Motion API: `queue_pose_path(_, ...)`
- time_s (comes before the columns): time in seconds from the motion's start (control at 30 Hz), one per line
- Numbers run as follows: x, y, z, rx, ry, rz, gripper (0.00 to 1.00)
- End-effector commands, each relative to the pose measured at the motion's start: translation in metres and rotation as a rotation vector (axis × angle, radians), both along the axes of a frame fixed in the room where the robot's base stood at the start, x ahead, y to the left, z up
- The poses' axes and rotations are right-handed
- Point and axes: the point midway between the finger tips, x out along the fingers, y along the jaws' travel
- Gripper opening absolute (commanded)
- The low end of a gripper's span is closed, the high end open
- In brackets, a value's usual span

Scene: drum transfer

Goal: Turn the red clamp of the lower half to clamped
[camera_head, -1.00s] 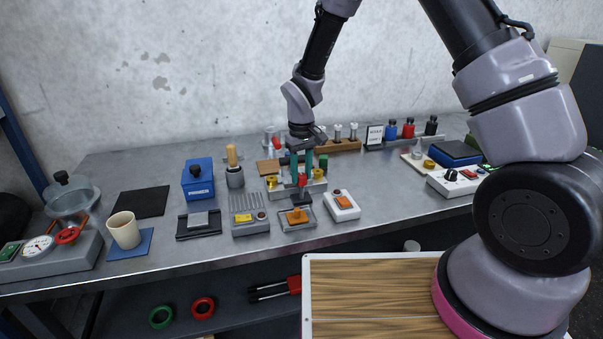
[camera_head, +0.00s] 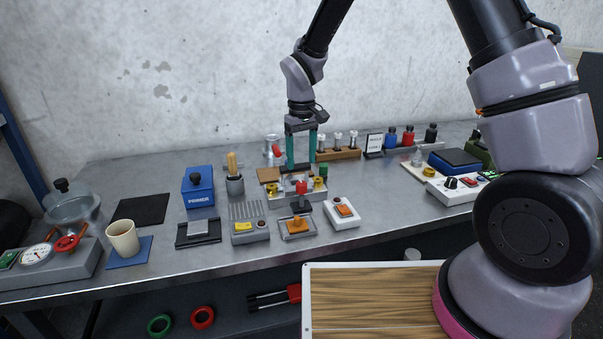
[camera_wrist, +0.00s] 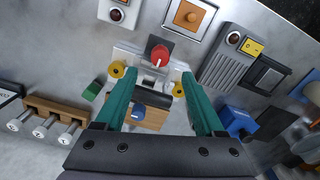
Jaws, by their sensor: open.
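The red clamp (camera_head: 301,187) is a small red knob at the front of a pale fixture (camera_head: 311,193), on a dark base, in the middle of the bench. In the wrist view the red knob (camera_wrist: 160,54) has a white mark on its face, and a blue knob (camera_wrist: 138,110) lies lower down. Yellow round parts (camera_wrist: 117,70) flank the fixture. My gripper (camera_head: 301,166) is open and empty, above and behind the red clamp and apart from it. In the wrist view its teal fingers (camera_wrist: 156,80) spread either side of the fixture, with the red knob beyond the tips.
A switch box with an orange rocker (camera_head: 345,211) and a clear-edged box with an orange knob (camera_head: 298,226) stand in front. A grey ribbed box (camera_head: 249,222) is at left. A wooden rack of metal pegs (camera_head: 338,154) stands behind.

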Motion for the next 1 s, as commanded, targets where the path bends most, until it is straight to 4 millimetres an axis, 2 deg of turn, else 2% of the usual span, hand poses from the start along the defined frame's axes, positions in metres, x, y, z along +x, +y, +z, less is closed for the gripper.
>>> queue_pose_path(0.1,0.001,0.0,0.019,0.002,-0.003,0.001,0.71)
queue_pose_path(0.2,0.001,0.0,0.028,0.001,-0.002,0.001,0.71)
queue_pose_path(0.67,0.001,-0.004,0.038,0.005,-0.006,-0.01,0.71)
queue_pose_path(0.77,0.001,-0.018,0.06,0.022,-0.029,-0.052,0.71)
queue_pose_path(0.87,-0.001,-0.045,0.097,0.055,-0.069,-0.128,0.71)
queue_pose_path(1.0,-0.017,-0.091,0.155,0.115,-0.137,-0.265,0.71)
